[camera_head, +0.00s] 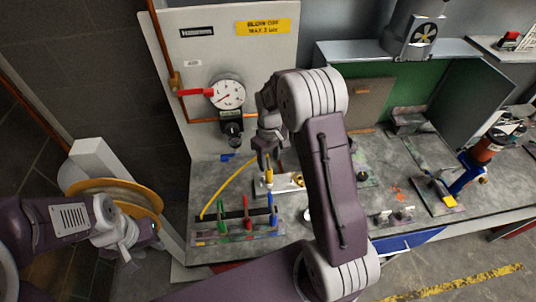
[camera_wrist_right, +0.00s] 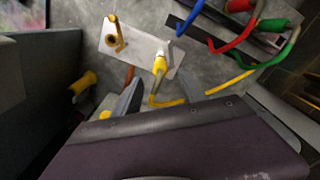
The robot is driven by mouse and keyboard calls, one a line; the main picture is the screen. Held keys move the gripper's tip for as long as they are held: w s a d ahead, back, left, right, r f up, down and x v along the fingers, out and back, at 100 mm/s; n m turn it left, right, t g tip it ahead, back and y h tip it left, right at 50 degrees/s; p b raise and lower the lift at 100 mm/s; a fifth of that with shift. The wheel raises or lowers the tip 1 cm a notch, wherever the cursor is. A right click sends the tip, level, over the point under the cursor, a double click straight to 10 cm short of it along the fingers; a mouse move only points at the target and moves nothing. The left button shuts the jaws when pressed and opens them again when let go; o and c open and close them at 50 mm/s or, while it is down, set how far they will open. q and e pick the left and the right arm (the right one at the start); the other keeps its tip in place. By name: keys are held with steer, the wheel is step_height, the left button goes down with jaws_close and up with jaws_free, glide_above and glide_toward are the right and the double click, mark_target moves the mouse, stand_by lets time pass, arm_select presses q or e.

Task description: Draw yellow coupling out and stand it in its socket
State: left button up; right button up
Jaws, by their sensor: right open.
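The yellow coupling (camera_head: 269,176) stands at the light metal plate (camera_head: 286,187) on the bench, with a yellow hose (camera_head: 229,184) attached. In the right wrist view the coupling (camera_wrist_right: 160,66) with its silvery end lies beyond and between the fingertips. My right gripper (camera_head: 265,160) is just above the coupling; in its wrist view the gripper (camera_wrist_right: 162,92) is open, with nothing clearly clamped. A rack (camera_head: 262,230) holds green, red and blue couplings; a yellow label marks its left end. I cannot tell which socket is yellow's. My left gripper (camera_head: 130,240) is far left, by the hose reel; its jaws are unclear.
A brass ring fitting (camera_head: 298,180) sits on the plate beside the coupling. A gauge (camera_head: 228,94) with a red handle is on the panel behind. A hose reel (camera_head: 115,195) stands left. A blue stand (camera_head: 467,175) is at right. Bench between plate and panel is mostly clear.

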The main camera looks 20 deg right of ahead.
mark_target(269, 165)
step_height(269, 165, down, 7)
steer(key=shift+f+p, duration=0.15)
steer(key=shift+p, duration=0.65)
jaws_close()
steer(key=c, duration=0.8)
jaws_free()
jaws_close()
steer(key=shift+r+p, duration=0.35)
steer(key=shift+r, duration=0.15)
steer(key=shift+r+p, duration=2.1)
steer(key=shift+r, duration=0.5)
